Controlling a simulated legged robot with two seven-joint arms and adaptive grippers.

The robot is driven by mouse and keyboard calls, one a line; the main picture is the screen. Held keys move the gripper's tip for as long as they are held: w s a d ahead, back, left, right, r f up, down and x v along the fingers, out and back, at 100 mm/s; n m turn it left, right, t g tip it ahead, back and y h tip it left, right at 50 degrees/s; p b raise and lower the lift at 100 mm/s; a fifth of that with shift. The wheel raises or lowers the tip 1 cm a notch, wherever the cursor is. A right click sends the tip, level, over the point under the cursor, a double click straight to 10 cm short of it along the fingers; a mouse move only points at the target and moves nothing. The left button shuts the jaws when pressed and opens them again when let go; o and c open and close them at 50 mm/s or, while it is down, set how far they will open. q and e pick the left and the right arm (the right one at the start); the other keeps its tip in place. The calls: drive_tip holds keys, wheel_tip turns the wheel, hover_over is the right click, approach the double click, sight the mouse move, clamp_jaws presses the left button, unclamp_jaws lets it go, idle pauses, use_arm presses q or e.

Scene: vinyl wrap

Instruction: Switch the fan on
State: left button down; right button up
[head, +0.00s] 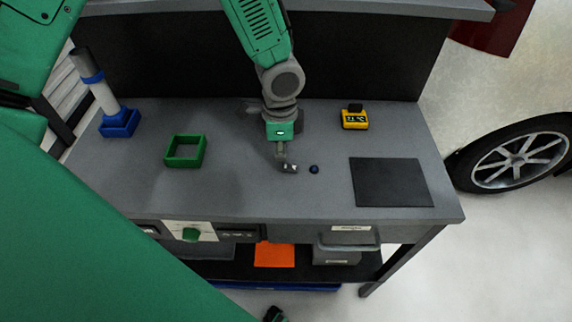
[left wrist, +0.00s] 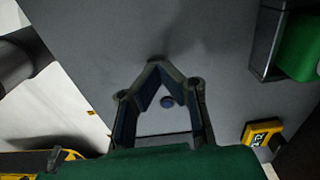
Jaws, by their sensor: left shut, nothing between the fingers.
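My left gripper (head: 290,168) hangs down over the middle of the bench top, low over the surface. In the left wrist view its fingertips (left wrist: 156,68) meet, with nothing held between them. A small dark blue round piece (head: 314,169) sits on the bench just right of the fingertips. A green knob (head: 191,234) sits on a white panel (head: 172,228) on the bench front, left of and below the gripper. I cannot make out a fan for certain.
A yellow device (head: 354,118) stands behind right and a black mat (head: 391,182) lies at right. A green square frame (head: 171,158) and a blue stand (head: 119,125) with a grey roll are at left. A drawer handle (head: 348,247) juts from the front.

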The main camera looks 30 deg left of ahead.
sight(289, 168)
use_arm(q)
drive_tip(key=shift+d+r, duration=0.15)
drive_tip(key=shift+d, duration=0.7)
drive_tip(key=shift+a+f, duration=0.45)
drive_tip(key=shift+a, duration=0.35)
drive_tip(key=shift+d+f+b, duration=0.15)
drive_tip(key=shift+d+b, duration=0.2)
drive_tip(key=shift+d, duration=0.35)
drive_tip(key=shift+a+f, duration=0.45)
drive_tip(key=shift+a, duration=0.1)
use_arm(e)
drive_tip(key=shift+d+f, duration=0.2)
drive_tip(key=shift+f, duration=0.45)
use_arm(q)
drive_tip(key=shift+d+f, duration=0.1)
use_arm(e)
drive_tip(key=shift+d, duration=0.1)
use_arm(q)
drive_tip(key=shift+d+f+b, duration=0.1)
drive_tip(key=shift+d+b, duration=0.25)
use_arm(e)
drive_tip(key=shift+d+f, duration=0.3)
drive_tip(key=shift+d, duration=0.05)
